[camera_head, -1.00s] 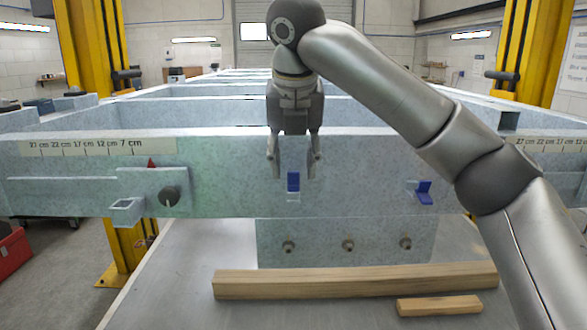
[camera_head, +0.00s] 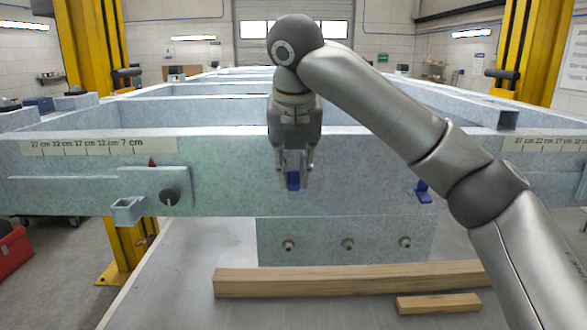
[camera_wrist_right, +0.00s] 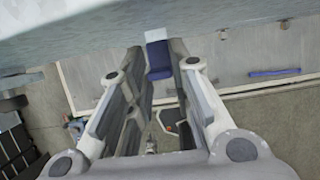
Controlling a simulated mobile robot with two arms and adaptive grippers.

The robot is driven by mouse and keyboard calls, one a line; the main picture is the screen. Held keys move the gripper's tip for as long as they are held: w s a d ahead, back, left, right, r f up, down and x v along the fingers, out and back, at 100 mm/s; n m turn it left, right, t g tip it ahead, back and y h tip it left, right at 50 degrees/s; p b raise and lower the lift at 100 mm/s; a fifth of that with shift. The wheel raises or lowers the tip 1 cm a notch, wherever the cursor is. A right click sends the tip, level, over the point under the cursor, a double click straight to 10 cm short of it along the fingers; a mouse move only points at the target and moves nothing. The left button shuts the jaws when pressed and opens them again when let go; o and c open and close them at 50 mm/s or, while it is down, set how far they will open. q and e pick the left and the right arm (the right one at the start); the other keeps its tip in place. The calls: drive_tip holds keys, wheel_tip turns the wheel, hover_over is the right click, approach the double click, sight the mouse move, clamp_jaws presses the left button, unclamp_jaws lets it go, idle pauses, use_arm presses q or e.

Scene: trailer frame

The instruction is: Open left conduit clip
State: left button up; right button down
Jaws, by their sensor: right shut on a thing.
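The left conduit clip, a small blue tab (camera_head: 293,181), is on the front face of the pale blue trailer beam, near the middle in the head view. My right gripper (camera_head: 294,186) points down in front of the beam, its two fingers closed on the tab from either side. In the right wrist view the blue tab (camera_wrist_right: 159,72) shows between the far ends of the fingers, with a white piece above it. The fingers hide part of the clip in the head view. My left gripper is out of view.
A second blue clip (camera_head: 423,191) sticks out from the beam (camera_head: 365,180) at the right. A round dark knob (camera_head: 170,196) and a small square bracket (camera_head: 127,210) are at the left. Below lie a long wooden bar (camera_head: 340,280) and a short wooden block (camera_head: 438,304).

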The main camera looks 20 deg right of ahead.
sight(293, 186)
drive_tip(key=t+b, duration=0.1)
drive_tip(key=s+t+h+b, duration=0.1)
drive_tip(key=t+b, duration=0.1)
drive_tip(key=shift+s+a+f, duration=0.15)
drive_tip(key=shift+a+f, duration=0.05)
drive_tip(key=shift+f, duration=0.2)
drive_tip(key=t+b, duration=0.2)
drive_tip(key=b, duration=0.1)
drive_tip(key=s+f+t+h+b, duration=0.1)
drive_tip(key=t+b, duration=0.2)
drive_tip(key=s+f+t+h+b, duration=0.1)
drive_tip(key=t+b, duration=0.1)
drive_tip(key=b, duration=0.1)
drive_tip(key=shift+a+f, duration=0.2)
drive_tip(key=shift+a, duration=0.1)
drive_tip(key=f+t+b, duration=0.1)
drive_tip(key=t+b, duration=0.1)
drive_tip(key=b, duration=0.3)
drive_tip(key=f+t+h+b, duration=0.1)
drive_tip(key=t+b, duration=0.2)
drive_tip(key=b, duration=0.3)
drive_tip(key=t+h+b, duration=0.1)
drive_tip(key=t+b, duration=0.2)
drive_tip(key=b, duration=0.2)
drive_tip(key=shift+s+f+b, duration=0.3)
drive_tip(key=shift+f+b, duration=0.05)
drive_tip(key=shift+f, duration=0.05)
drive_tip(key=shift+t+b, duration=0.5)
drive_tip(key=shift+b, duration=0.6)
drive_tip(key=shift+r, duration=0.1)
